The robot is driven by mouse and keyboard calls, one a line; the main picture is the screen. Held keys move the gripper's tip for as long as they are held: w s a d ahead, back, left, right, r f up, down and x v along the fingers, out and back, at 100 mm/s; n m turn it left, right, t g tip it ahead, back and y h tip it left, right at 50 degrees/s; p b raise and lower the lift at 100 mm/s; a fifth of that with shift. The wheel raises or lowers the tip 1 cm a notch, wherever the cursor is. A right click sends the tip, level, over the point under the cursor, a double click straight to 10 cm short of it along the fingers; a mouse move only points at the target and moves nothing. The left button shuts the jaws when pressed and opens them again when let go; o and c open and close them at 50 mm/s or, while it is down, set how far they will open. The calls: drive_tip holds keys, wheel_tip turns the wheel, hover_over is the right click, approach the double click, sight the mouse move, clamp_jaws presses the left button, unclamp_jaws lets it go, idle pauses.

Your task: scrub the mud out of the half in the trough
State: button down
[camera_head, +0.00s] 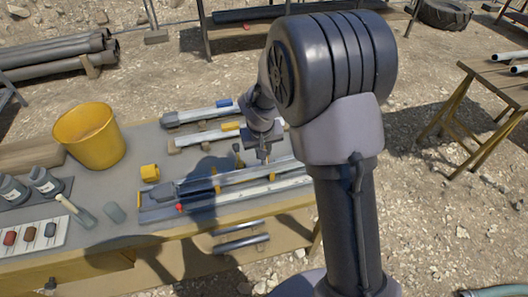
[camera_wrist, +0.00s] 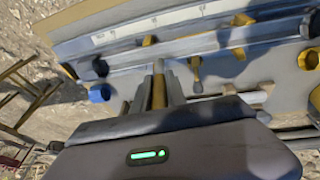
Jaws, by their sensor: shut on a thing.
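The long grey trough (camera_head: 150,215) lies along the front of the table. A long grey half (camera_head: 235,180) lies in it, between yellow clips; it also shows in the wrist view (camera_wrist: 200,45). Mud inside it cannot be made out. My gripper (camera_head: 264,152) points down over the trough's back edge, towards its right part. In the wrist view my gripper (camera_wrist: 159,78) is shut on a tan-handled tool (camera_wrist: 159,93). The tool's working end is hidden, and I cannot tell whether it touches the half.
A yellow bucket (camera_head: 90,140) stands at the left. A small upright tool (camera_head: 238,157) stands beside my gripper.

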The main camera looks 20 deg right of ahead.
drive_tip(key=shift+r+p, duration=1)
drive_tip(key=shift+r, duration=0.75)
